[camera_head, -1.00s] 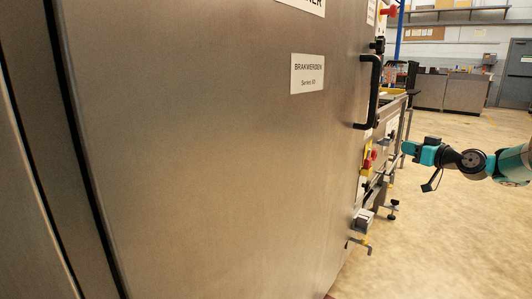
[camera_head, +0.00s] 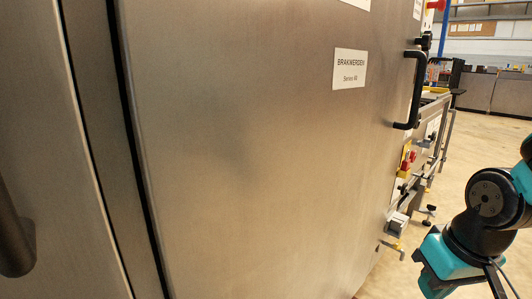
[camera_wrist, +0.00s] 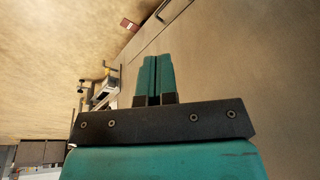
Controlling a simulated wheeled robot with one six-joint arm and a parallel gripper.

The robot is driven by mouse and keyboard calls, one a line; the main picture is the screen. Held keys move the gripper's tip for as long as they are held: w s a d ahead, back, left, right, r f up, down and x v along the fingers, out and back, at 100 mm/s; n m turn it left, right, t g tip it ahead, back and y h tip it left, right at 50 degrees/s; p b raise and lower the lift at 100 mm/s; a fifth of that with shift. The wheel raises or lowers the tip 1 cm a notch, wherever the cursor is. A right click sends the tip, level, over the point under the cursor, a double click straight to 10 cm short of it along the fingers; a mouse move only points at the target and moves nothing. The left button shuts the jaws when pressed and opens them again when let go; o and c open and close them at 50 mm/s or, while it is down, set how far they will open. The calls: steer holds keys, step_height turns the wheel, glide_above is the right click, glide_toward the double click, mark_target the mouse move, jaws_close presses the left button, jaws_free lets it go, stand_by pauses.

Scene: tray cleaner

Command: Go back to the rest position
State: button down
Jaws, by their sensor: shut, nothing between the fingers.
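My gripper (camera_wrist: 154,75) shows in the wrist view with its two teal fingers close together, shut and empty. In the head view my arm is at the lower right, with teal and black links folded in near the picture's edge; I cannot make out the fingertips there. The large steel machine (camera_head: 240,170) fills most of the head view. Its front carries a black handle (camera_head: 415,90) and a white label (camera_head: 349,69). In the wrist view a steel panel (camera_wrist: 260,60) is on the right, beside my gripper.
A red and yellow switch (camera_head: 407,161) and metal fittings (camera_head: 396,224) stick out from the machine's right side, close to my arm. Another dark handle (camera_head: 14,235) is at the far left. Open floor (camera_head: 480,145) lies to the right, with grey cabinets (camera_head: 510,92) at the back.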

steer(key=s+a+r+n+g+y, duration=0.25)
steer(key=s+a+r+n, duration=0.35)
steer(key=s+a, duration=0.35)
step_height(320, 180, up, 29)
steer(key=a+p, duration=0.1)
steer(key=p, duration=2.8)
steer(key=shift+r, duration=0.2)
steer(key=c, duration=1.8)
jaws_free()
steer(key=shift+y, duration=0.25)
steer(key=shift+c, duration=0.2)
